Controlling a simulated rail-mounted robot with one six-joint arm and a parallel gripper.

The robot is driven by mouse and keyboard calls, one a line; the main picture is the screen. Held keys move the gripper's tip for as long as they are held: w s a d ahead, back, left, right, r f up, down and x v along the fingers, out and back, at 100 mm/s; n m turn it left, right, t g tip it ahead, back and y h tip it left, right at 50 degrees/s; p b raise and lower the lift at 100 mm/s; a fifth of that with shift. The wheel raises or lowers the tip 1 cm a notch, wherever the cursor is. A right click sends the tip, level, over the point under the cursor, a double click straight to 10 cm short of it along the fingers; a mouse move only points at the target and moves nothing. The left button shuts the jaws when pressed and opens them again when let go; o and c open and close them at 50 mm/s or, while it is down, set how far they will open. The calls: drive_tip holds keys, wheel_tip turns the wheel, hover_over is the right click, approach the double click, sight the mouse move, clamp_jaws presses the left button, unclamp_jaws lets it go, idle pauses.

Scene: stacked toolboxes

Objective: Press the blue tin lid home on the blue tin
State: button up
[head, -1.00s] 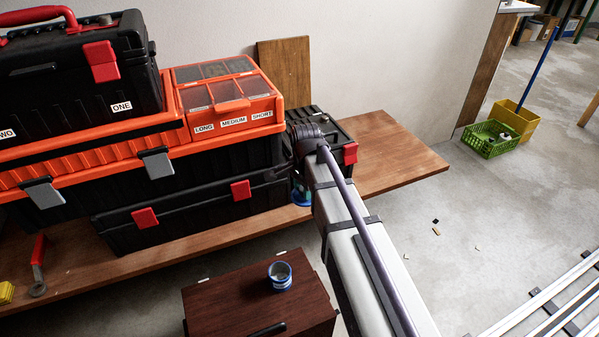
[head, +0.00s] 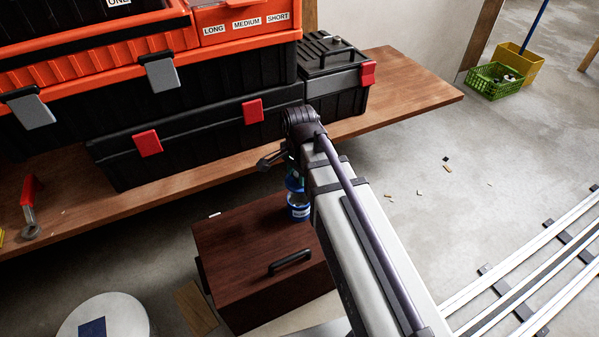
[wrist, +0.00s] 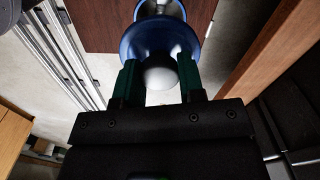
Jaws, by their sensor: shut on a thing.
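The blue tin (head: 299,212) stands upright on top of a dark brown wooden chest, partly behind my arm in the head view. My gripper (wrist: 159,72) is shut on the blue tin lid (wrist: 135,46), its green fingers on either side of it with a pale round knob between them. In the head view the lid (head: 293,182) shows just above the tin; I cannot tell whether they touch. In the wrist view the tin lies beyond the lid and is mostly hidden by it.
The brown chest (head: 235,235) has a black handle and free room on its top left of the tin. Behind it is a wooden bench (head: 400,90) with stacked black and orange toolboxes (head: 195,140). A round white-topped object (head: 115,315) stands at lower left. Metal rails (head: 525,275) run at right.

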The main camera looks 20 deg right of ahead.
drive_tip(key=shift+f+b, duration=2.2)
drive_tip(key=shift+f, duration=0.3)
drive_tip(key=shift+f+b, duration=1.05)
drive_tip(key=o, duration=0.9)
drive_tip(key=shift+r, duration=0.1)
wheel_tip(320, 180, up, 11)
drive_tip(key=p, duration=1.1)
